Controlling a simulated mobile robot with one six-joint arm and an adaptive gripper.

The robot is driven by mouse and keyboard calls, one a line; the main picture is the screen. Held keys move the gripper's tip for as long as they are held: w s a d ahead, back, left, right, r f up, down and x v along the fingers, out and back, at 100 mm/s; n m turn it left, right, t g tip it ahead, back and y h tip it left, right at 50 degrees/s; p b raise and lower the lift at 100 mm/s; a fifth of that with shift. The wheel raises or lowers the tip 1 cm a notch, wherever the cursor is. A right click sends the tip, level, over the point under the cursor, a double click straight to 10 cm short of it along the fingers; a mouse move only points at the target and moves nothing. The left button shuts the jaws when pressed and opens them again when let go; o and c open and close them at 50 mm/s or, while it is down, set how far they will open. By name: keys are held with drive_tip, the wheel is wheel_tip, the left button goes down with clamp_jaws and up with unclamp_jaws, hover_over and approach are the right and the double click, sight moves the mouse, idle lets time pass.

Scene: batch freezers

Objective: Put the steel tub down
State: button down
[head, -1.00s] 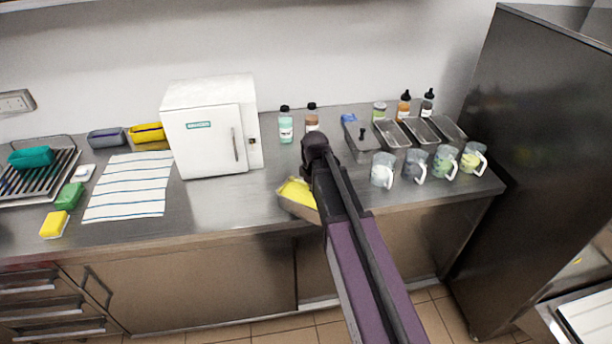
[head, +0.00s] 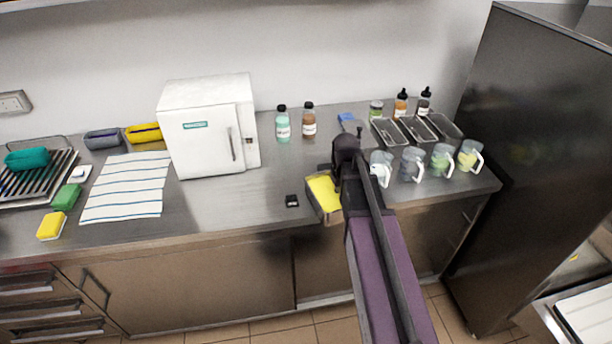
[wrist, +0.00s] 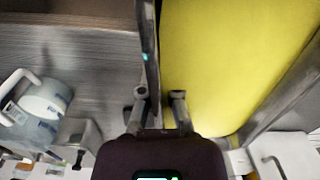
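The steel tub (head: 331,214), filled with a smooth yellow mass (head: 323,191), is over the front part of the steel counter, right of its middle. My gripper (wrist: 160,96) is shut on one side wall of the tub, with a finger on each side of the wall. The yellow filling (wrist: 235,60) takes up the right of the wrist view. In the head view my gripper (head: 345,165) is at the tub's right side, and my arm covers part of that area. I cannot tell whether the tub's base touches the counter.
Several clear jugs (head: 412,165) stand close on the right, with steel pans (head: 388,131) behind them. A small black item (head: 291,201) lies just left of the tub. Two bottles (head: 282,124) stand behind. The counter (head: 235,205) is bare towards the white freezer (head: 205,125).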

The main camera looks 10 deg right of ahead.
drive_tip(key=shift+s+d+m, duration=0.25)
drive_tip(key=shift+d+m, duration=0.25)
drive_tip(key=shift+d, duration=0.05)
drive_tip(key=shift+s+d+m, duration=0.25)
drive_tip(key=shift+d+m, duration=0.25)
drive_tip(key=w+a, duration=0.1)
drive_tip(key=w, duration=0.3)
drive_tip(key=w+a+f+b, duration=0.1)
drive_tip(key=w+a, duration=0.1)
drive_tip(key=w, duration=0.3)
drive_tip(key=w+a, duration=0.1)
drive_tip(key=w, duration=0.4)
drive_tip(key=shift+a+f, duration=0.15)
drive_tip(key=shift+a, duration=0.05)
drive_tip(key=shift+w+a, duration=0.15)
drive_tip(key=shift+w, duration=0.35)
drive_tip(key=shift+w+f+b, duration=0.25)
drive_tip(key=shift+b, duration=0.2)
drive_tip(key=shift+s+f+b, duration=0.1)
drive_tip(key=shift+f+b, duration=1.5)
drive_tip(key=shift+f, duration=0.15)
drive_tip(key=c, duration=0.8)
unclamp_jaws()
